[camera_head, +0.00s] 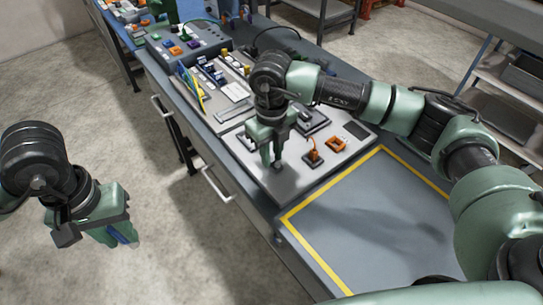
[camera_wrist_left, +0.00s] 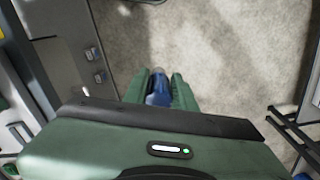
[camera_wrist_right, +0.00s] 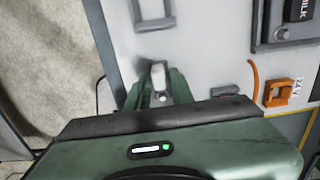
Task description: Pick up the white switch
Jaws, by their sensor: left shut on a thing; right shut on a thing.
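The white switch (camera_wrist_right: 158,74) shows between the fingers of my right gripper (camera_wrist_right: 160,88) in the right wrist view. In the head view my right gripper (camera_head: 274,158) points down over the light panel (camera_head: 262,178) on the bench, near its left edge, shut on the switch. The fingers hide most of the switch there; I cannot tell whether it is clear of the panel. My left gripper (camera_head: 118,236) hangs over the floor left of the bench. It is shut on a blue thing (camera_wrist_left: 158,90), mostly hidden by the fingers.
An orange 24V block (camera_head: 337,144) and an orange lever switch (camera_head: 314,154) sit right of my right gripper on the panel. A bare area framed in yellow tape (camera_head: 365,210) lies in front. Dispensers and small parts (camera_head: 187,40) stand further back.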

